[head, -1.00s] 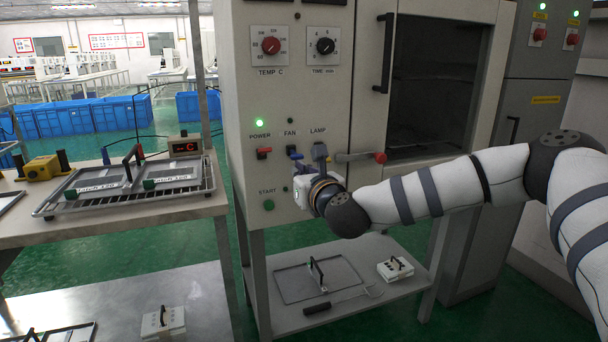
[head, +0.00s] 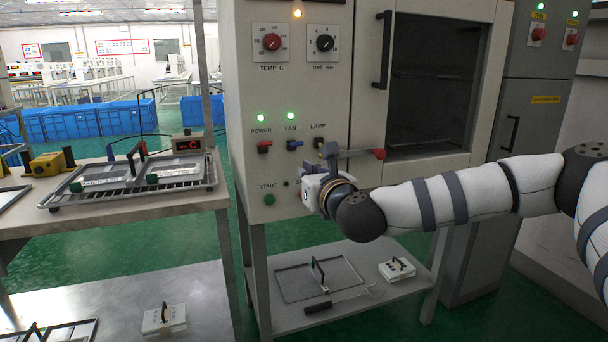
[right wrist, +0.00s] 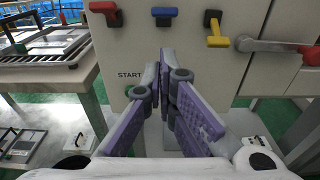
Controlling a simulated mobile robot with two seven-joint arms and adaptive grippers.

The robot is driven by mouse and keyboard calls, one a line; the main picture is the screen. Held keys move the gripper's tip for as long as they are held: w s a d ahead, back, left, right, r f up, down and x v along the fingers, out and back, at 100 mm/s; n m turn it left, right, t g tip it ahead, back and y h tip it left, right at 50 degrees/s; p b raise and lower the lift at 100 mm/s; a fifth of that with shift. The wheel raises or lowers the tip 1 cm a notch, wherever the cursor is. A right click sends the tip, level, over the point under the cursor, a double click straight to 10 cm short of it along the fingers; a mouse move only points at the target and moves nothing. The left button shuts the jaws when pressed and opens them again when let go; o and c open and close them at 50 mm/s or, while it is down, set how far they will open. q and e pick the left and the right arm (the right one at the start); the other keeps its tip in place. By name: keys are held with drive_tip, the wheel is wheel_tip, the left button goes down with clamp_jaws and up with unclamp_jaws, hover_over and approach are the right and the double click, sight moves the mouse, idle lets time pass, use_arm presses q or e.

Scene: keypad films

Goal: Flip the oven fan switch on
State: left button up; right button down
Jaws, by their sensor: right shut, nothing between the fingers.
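The fan switch is a blue lever (head: 294,145) under the FAN label on the oven's front panel, between the red power switch and the yellow lamp switch. The green light above FAN (head: 290,115) is lit. In the right wrist view the blue lever (right wrist: 164,14) sits level like the red one, while the yellow lever hangs down. My left gripper is not in view.
The red power switch (head: 265,147) and lamp switch (head: 319,143) flank the blue one. A red-tipped door handle (head: 379,154) sticks out close to my right gripper. A green start button (head: 269,199) is below. A table with trays (head: 208,205) stands at left.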

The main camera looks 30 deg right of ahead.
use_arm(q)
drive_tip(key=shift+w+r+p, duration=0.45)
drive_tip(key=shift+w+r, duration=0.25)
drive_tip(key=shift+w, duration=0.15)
use_arm(e)
drive_tip(key=s+a+r, duration=0.1)
drive_tip(key=s+r, duration=0.3)
drive_tip(key=shift+s+r, duration=0.2)
drive_tip(key=shift+s, duration=0.05)
